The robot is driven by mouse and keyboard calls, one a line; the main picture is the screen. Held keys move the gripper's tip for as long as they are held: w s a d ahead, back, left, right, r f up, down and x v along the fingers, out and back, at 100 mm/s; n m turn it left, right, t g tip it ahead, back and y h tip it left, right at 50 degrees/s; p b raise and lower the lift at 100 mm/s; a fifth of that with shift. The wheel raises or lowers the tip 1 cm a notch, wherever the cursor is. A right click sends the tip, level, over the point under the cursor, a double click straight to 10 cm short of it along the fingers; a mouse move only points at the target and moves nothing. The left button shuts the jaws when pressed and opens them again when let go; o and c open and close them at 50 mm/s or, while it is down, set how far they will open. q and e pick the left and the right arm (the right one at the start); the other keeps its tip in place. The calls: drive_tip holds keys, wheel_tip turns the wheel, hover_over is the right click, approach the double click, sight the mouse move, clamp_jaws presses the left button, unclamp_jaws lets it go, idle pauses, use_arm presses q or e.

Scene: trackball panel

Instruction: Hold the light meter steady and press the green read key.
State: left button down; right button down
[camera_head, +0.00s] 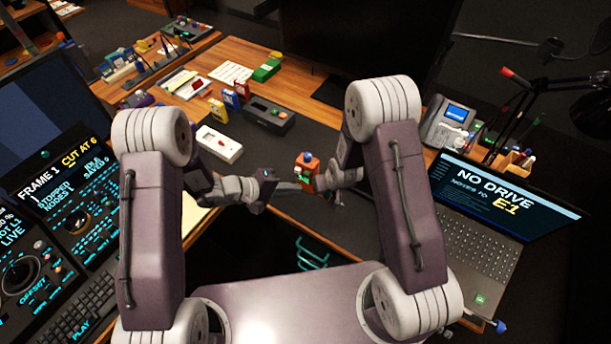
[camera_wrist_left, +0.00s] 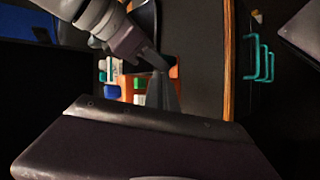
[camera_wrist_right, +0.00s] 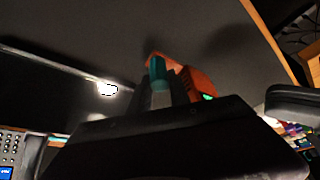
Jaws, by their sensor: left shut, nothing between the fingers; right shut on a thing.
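The light meter (camera_head: 308,160) is a small orange device, held up off the desk between my two arms. My right gripper (camera_wrist_right: 160,95) is shut on it, coming in from the right in the head view. The green read key (camera_head: 298,176) shows on the meter's left side, and a green spot (camera_wrist_right: 208,97) shows in the right wrist view. My left gripper (camera_head: 294,187) is shut and empty, its tip pointing right at the meter just below the green key. In the left wrist view its fingers (camera_wrist_left: 164,90) partly cover the orange body; contact cannot be told.
A white box (camera_head: 219,144) with a red button and a dark grey box (camera_head: 267,116) lie behind my left gripper. A laptop (camera_head: 480,225) stands at right, with a desk phone (camera_head: 448,125) behind it. The dark mat (camera_head: 340,205) under the grippers is mostly clear.

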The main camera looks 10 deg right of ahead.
use_arm(q)
drive_tip(key=shift+w+d, duration=0.6)
drive_tip(key=shift+w, duration=0.1)
drive_tip(key=shift+w+d, duration=0.1)
idle(1.5)
drive_tip(key=shift+w+d, duration=0.15)
drive_tip(key=shift+w, duration=0.05)
drive_tip(key=shift+w+d, duration=0.3)
drive_tip(key=shift+w, duration=0.05)
idle(0.8)
drive_tip(key=shift+s+a, duration=0.6)
drive_tip(key=shift+s, duration=0.1)
drive_tip(key=s+a, duration=0.3)
drive_tip(key=shift+s+a, duration=0.1)
drive_tip(key=shift+s, duration=0.3)
